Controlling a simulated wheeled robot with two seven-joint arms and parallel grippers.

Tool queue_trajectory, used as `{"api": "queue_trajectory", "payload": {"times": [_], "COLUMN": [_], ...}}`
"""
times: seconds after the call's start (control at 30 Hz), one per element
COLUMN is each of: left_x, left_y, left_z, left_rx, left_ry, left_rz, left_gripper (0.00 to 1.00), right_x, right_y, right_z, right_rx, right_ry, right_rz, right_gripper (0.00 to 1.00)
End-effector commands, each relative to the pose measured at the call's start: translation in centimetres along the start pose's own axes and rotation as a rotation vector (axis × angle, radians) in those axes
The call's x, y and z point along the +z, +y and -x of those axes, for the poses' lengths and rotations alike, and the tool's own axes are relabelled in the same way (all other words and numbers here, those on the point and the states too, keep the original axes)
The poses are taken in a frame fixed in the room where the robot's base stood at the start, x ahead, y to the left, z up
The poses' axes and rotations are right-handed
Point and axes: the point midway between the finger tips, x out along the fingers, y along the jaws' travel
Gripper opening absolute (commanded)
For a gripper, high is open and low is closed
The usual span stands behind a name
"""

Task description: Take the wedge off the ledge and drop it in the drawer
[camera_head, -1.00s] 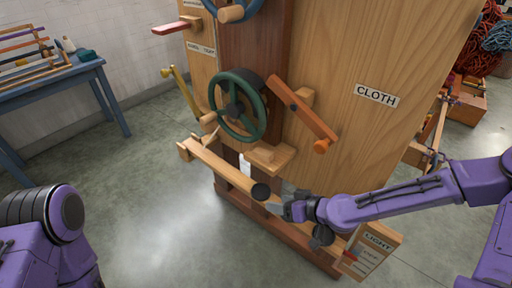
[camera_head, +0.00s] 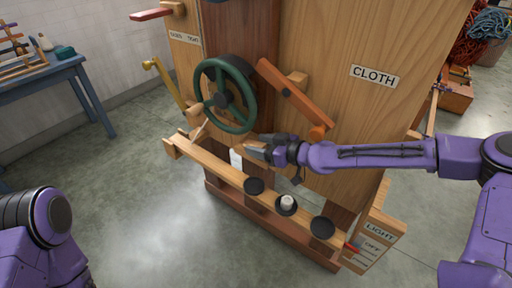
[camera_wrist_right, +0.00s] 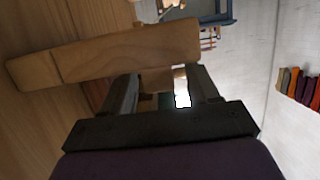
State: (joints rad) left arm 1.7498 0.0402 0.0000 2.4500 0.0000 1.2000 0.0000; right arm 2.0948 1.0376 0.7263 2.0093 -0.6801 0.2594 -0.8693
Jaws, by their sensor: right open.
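My right gripper (camera_head: 258,150) is at the front of the wooden machine, just right of and below the green handwheel, over the spot where the small wooden ledge was seen. Its fingers are apart in the right wrist view (camera_wrist_right: 163,88). A small brown wooden piece (camera_wrist_right: 156,78), possibly the wedge, shows between or beyond the fingers; I cannot tell whether they touch it. The ledge is mostly hidden behind the gripper in the head view. I cannot make out a drawer. My left gripper is out of view; only part of that arm shows at lower left.
The green handwheel (camera_head: 226,94) and an orange-brown lever (camera_head: 292,92) are close to my right gripper. Below runs a wooden rail (camera_head: 222,168) with black round cups (camera_head: 323,227), one holding a white piece (camera_head: 287,201). A blue table (camera_head: 62,72) stands at left. Floor in front is clear.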

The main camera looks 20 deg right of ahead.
Motion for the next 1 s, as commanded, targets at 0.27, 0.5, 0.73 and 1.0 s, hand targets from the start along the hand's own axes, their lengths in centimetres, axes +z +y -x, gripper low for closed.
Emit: {"api": "queue_trajectory", "payload": {"times": [0.27, 0.5, 0.73, 1.0], "left_x": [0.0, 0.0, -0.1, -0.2], "left_y": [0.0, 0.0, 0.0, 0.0], "left_z": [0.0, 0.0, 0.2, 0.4], "left_rx": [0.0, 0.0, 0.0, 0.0], "left_ry": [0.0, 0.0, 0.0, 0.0], "left_rz": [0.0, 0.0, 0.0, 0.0], "left_gripper": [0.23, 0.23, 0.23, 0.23], "right_x": [0.0, 0.0, -0.4, -0.2], "right_y": [0.0, 0.0, -1.9, -8.4], "right_z": [0.0, 0.0, 0.1, 0.1], "right_rx": [0.0, 0.0, -0.006, -0.008], "right_ry": [-0.001, 0.0, -0.001, -0.003], "right_rz": [0.0, 0.001, 0.003, 0.006], "right_gripper": [0.04, 0.04, 0.04, 0.04]}}
